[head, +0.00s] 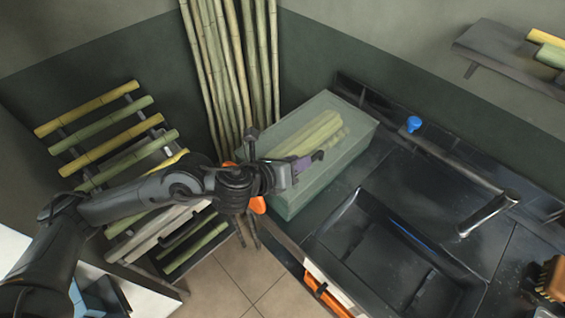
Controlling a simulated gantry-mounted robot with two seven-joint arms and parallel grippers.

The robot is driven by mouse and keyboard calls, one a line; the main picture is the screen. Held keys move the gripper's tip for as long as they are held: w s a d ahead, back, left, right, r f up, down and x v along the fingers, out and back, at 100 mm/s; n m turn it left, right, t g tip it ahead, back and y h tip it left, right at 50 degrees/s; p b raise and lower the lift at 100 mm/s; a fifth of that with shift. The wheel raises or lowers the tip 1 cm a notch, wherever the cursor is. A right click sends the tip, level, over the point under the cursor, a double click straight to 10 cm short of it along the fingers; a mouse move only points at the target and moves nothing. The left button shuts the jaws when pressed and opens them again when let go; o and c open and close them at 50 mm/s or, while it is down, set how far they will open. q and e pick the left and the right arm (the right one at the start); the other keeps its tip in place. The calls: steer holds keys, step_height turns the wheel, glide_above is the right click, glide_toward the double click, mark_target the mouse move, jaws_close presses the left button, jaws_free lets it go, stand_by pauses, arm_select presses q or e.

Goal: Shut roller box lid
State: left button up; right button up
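A green, see-through box (350,170), which I take to be the roller box, stands on the left end of the dark counter. Yellow-green cane pieces (318,134) show inside it or through its top. I cannot make out a separate lid edge, so I cannot tell whether the lid is open or shut. My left gripper (312,161) is at the box's left side, its fingers overlapping the top in the picture. I cannot tell whether it touches the box or how far apart its fingers are. My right gripper is not in view.
A rack of cane pieces (108,134) stands at the left, and tall cane stalks (232,70) lean on the wall behind. A dark sink (395,250) with a tap (488,213) and a blue knob (414,123) lie right of the box. Orange parts show beside my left wrist.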

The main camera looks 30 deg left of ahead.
arm_select(q)
steer(key=shift+s+a+r+p, duration=0.1)
steer(key=shift+s+a+r, duration=0.15)
steer(key=shift+s, duration=0.3)
steer(key=shift+s+a+r+p, duration=0.1)
steer(key=shift+s+a, duration=0.25)
steer(key=shift+s, duration=0.15)
steer(key=shift+s+a+r+p, duration=0.1)
steer(key=shift+s+a+r, duration=0.15)
steer(key=shift+s, duration=0.3)
steer(key=shift+f, duration=0.1)
steer(key=s+d+f+n+g+h, duration=0.25)
steer(key=s+d+f+n, duration=0.35)
steer(key=s+d+f, duration=0.45)
steer(key=s+a+f+n+g+y, duration=0.3)
steer(key=s+a+f+n, duration=0.25)
steer(key=n, duration=0.65)
steer(key=s+a+f+n+g+y, duration=0.3)
steer(key=s+a+f+n, duration=0.3)
steer(key=n, duration=0.6)
step_height(320, 180, up, 35)
steer(key=p, duration=3.3)
steer(key=shift+a+n+p, duration=0.3)
steer(key=shift+a+p, duration=0.05)
steer(key=shift+a, duration=0.1)
